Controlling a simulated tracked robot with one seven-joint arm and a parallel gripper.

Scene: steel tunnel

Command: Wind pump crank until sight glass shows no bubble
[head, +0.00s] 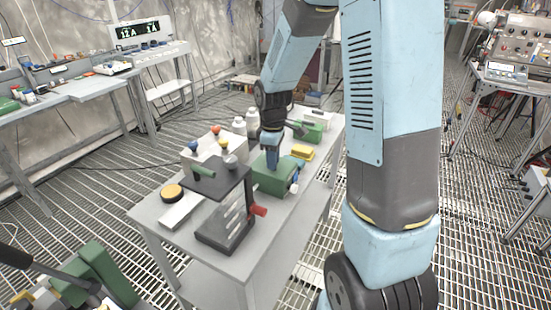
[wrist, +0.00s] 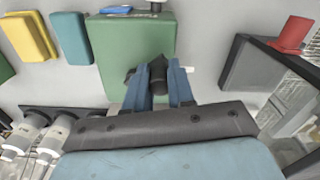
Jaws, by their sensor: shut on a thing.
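A green box-shaped pump (head: 268,183) stands on the grey table, and it also shows in the wrist view (wrist: 118,45). My gripper (wrist: 159,82) points down at its top, with blue fingers shut on a dark crank handle (wrist: 158,76); in the head view it is at the top of the box (head: 272,160). Most of the crank arm is hidden by the fingers. A small blue patch (wrist: 116,10) lies at the pump's far edge in the wrist view. I cannot make out a sight glass or a bubble.
A dark-framed stand (head: 228,200) with a red knob (head: 259,210) stands close to the pump. A yellow block (head: 302,152), white bottles (head: 252,121) and a yellow-topped round item (head: 173,192) share the table (head: 150,213). The grated floor is around it.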

